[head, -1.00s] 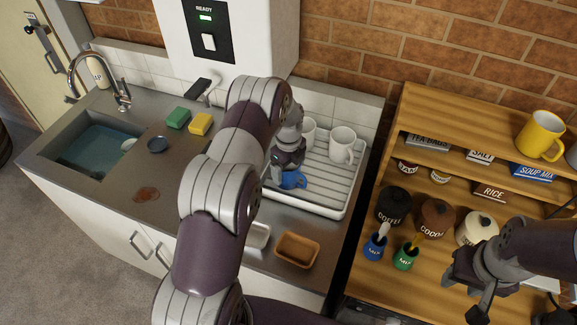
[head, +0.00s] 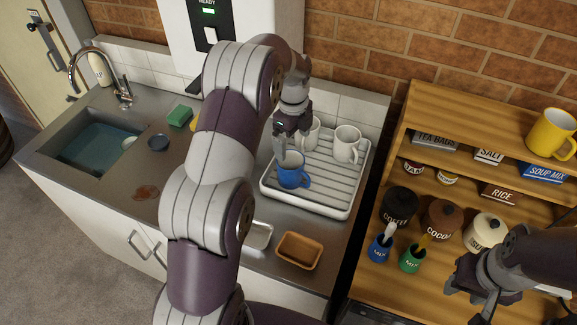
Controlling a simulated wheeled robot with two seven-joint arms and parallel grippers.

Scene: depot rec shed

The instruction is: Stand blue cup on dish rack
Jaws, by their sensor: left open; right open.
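The blue cup (head: 293,171) stands upright on the white dish rack (head: 328,204), near the rack's left side. My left gripper (head: 283,143) is open just above and behind the cup's rim and looks clear of it. My arm passes in front of the rack's left edge. My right gripper (head: 468,285) is open and empty at the lower right, in front of the wooden shelf unit.
Two white mugs (head: 346,144) stand at the back of the dish rack. A brown tray (head: 299,251) lies on the counter in front. The sink (head: 62,177) is at the left. Jars, including a coffee jar (head: 398,207), and a yellow mug (head: 549,134) stand on the shelf unit.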

